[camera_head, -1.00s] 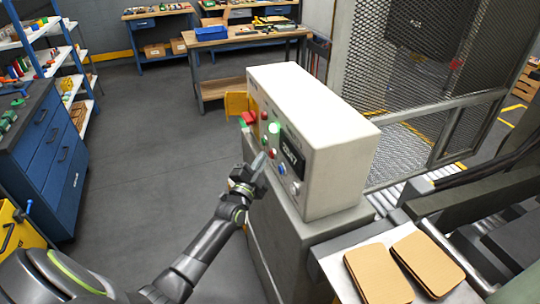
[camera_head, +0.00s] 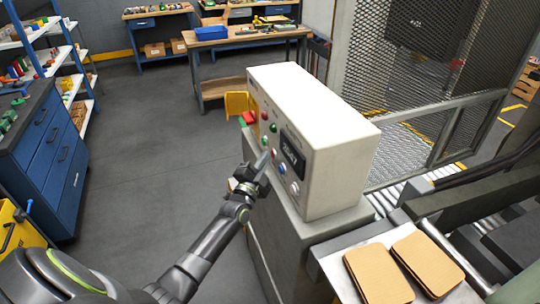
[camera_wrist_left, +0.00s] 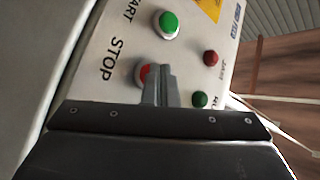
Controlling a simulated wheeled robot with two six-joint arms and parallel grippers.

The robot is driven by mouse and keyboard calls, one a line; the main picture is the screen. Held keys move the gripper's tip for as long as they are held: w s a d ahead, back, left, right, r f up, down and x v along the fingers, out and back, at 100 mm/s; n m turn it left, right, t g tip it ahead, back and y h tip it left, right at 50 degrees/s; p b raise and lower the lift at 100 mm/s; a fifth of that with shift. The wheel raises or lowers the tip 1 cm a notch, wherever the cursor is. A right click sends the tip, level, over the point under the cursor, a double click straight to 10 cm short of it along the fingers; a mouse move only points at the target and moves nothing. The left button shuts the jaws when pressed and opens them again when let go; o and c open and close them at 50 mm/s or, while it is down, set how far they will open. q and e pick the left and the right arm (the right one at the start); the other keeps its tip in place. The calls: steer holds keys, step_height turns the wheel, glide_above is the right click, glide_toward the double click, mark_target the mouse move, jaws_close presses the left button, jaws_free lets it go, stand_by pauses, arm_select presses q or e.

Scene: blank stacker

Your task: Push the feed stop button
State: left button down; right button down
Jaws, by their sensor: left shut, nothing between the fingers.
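The red button labelled STOP (camera_wrist_left: 143,73) is on the white panel in the left wrist view, partly hidden behind my fingers. My left gripper (camera_wrist_left: 160,84) is shut and empty, its tips overlapping the button's right side; I cannot tell whether they touch it. In the head view my left gripper (camera_head: 263,160) is at the front of the white control box (camera_head: 313,105), close to a red button (camera_head: 273,153). A green START button (camera_wrist_left: 168,23) is above STOP in the wrist view. My right gripper is not in view.
A small red lamp (camera_wrist_left: 210,58) and a green one (camera_wrist_left: 200,99) sit right of the fingers. The box stands on a grey cabinet (camera_head: 300,235). Brown blanks (camera_head: 378,273) lie at the front right. The floor (camera_head: 140,150) at left is clear.

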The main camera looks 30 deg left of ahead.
arm_select(q)
steer(key=shift+s+a, duration=0.55)
steer(key=shift+s, duration=0.15)
steer(key=s+a+p, duration=0.1)
steer(key=s+a, duration=0.2)
steer(key=shift+s+a+p, duration=0.15)
steer(key=shift+s+p, duration=0.2)
steer(key=shift+s, duration=0.05)
stand_by(0.9)
